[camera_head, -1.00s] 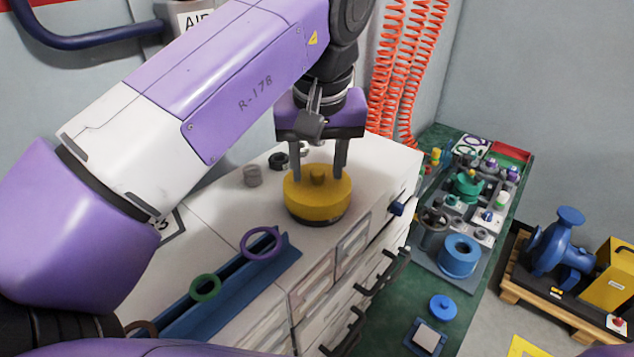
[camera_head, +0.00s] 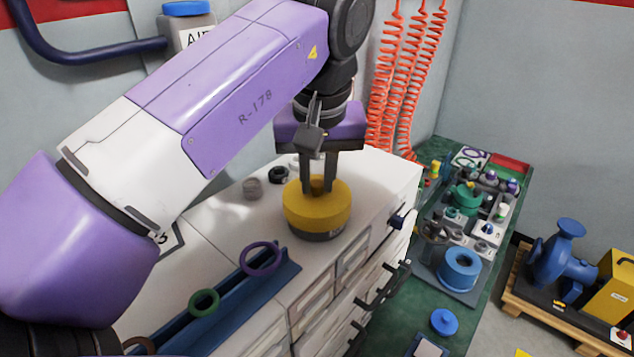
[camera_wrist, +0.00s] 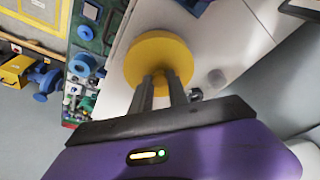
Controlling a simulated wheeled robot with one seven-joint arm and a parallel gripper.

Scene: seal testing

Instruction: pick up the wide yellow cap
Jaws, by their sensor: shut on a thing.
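The wide yellow cap (camera_head: 302,206) is a broad round disc with a knob on top. It sits on a dark grey round body (camera_head: 318,235) on the white cabinet top; I cannot tell whether the two touch all round. My gripper (camera_head: 318,188) points down over the cap's middle, with both fingers close together and shut on its knob, which they partly hide. In the wrist view the cap (camera_wrist: 158,52) lies beyond the fingertips (camera_wrist: 163,85), centred between them.
A blue rail (camera_head: 215,309) holds a green ring (camera_head: 204,302) and a purple ring (camera_head: 261,258) in front of the cap. Small grey (camera_head: 252,189) and black (camera_head: 279,175) parts stand behind it. A green bench (camera_head: 400,305) with fittings lies right. Drawer handles jut from the cabinet front.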

